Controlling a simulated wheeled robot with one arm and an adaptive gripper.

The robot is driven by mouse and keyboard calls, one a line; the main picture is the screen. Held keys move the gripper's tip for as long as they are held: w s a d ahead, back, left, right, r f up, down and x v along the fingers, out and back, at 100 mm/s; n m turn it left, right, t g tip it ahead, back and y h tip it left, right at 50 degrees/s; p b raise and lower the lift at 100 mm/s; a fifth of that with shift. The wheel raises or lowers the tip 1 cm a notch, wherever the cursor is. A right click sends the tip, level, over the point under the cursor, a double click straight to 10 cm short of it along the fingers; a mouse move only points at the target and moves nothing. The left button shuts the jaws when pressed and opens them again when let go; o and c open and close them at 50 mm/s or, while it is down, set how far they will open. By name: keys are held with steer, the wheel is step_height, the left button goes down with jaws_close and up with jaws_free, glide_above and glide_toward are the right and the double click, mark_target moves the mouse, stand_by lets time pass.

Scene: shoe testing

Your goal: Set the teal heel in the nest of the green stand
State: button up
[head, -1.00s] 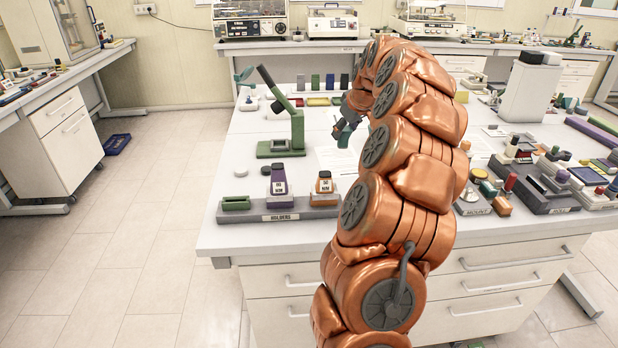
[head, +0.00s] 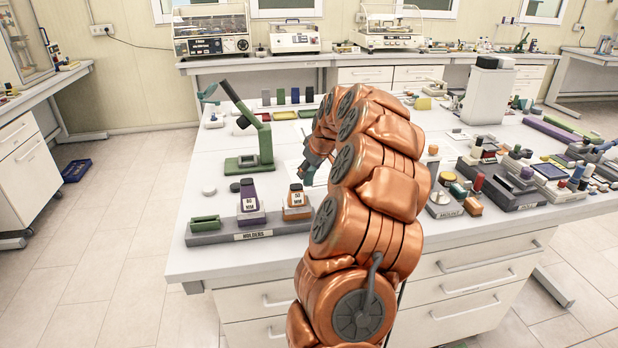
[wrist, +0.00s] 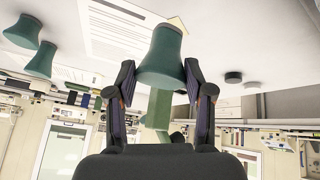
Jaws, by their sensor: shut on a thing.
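The green stand (head: 264,146) is upright on the table, with a flat base and a slanted arm. A green part (wrist: 157,108) shows behind the heel in the wrist view; I cannot tell whether heel and stand touch. The stand's nest is not clear.
Two more teal heels (wrist: 22,31) (wrist: 41,60) show at the left of the wrist view. A grey holder rack (head: 222,236) with purple and orange pieces stands at the table's front.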

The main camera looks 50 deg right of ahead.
mark_target(311, 175)
steer(key=shift+f+p, duration=0.4)
steer(key=shift+f, duration=1.4)
steer(key=shift+f, duration=0.1)
steer(key=shift+f, duration=0.1)
steer(key=o, duration=1.2)
steer(key=shift+c, duration=0.2)
steer(key=shift+r, duration=0.2)
steer(key=b+v, duration=0.3)
steer(key=v, duration=0.9)
steer(key=shift+a, duration=0.15)
